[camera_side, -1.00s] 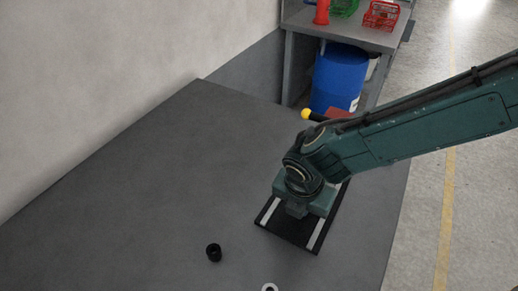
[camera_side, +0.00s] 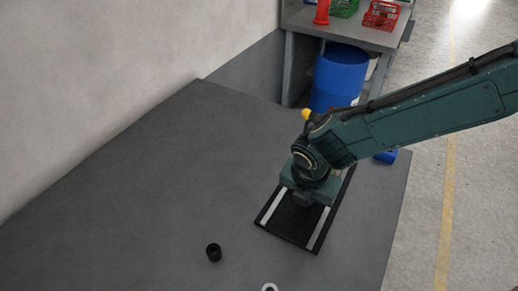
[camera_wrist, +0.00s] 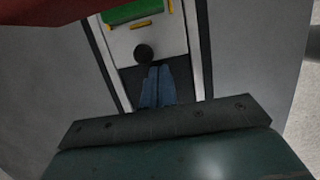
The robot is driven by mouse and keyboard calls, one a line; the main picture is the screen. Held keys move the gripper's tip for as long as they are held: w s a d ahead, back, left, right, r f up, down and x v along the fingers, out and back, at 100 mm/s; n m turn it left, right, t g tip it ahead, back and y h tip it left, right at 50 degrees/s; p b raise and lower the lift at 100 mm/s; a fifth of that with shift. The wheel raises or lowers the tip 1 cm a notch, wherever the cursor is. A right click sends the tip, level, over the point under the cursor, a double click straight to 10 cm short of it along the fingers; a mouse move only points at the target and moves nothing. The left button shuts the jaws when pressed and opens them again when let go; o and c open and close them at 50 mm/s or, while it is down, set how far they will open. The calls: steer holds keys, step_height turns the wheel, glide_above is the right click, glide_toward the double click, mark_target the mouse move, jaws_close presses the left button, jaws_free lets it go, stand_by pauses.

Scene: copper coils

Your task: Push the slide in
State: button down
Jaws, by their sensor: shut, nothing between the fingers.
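A black base with two pale rails (camera_side: 268,212) lies on the grey table, its far part hidden behind my arm in the side view. In the wrist view, a white slide (camera_wrist: 165,43) with a green block (camera_wrist: 130,12) sits between the rails (camera_wrist: 195,75). A dark round knob (camera_wrist: 143,53) stands on the slide's near edge. My gripper (camera_wrist: 157,70) is shut and empty, its bluish fingertips just short of the knob in the picture; I cannot tell whether they touch. In the side view my gripper (camera_side: 303,200) is over the base, between the rails.
A small black cup (camera_side: 214,253) and a pale ring (camera_side: 269,287) are on the table nearer the camera. A yellow ball (camera_side: 306,114) and a blue object (camera_side: 386,157) show near my arm. The table's left side is clear.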

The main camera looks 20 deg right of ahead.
steer(key=s+a, duration=0.1)
steer(key=a, duration=0.1)
steer(key=s, duration=0.1)
steer(key=shift+s+a+r, duration=0.25)
steer(key=shift+s+a, duration=0.05)
steer(key=shift+a, duration=0.1)
steer(key=v, duration=1)
steer(key=s+d+r+m+t+y, duration=0.1)
steer(key=d+r+m, duration=0.55)
steer(key=d, duration=0.35)
steer(key=s+d+r+m+y, duration=0.1)
steer(key=d+r+m, duration=0.55)
steer(key=d, duration=0.45)
steer(key=s+d+r+m+t, duration=0.2)
steer(key=s+d+m, duration=1)
steer(key=s+m, duration=0.2)
steer(key=shift+s+d+r+t, duration=0.2)
steer(key=shift+s+d+t, duration=0.15)
steer(key=shift+s, duration=0.1)
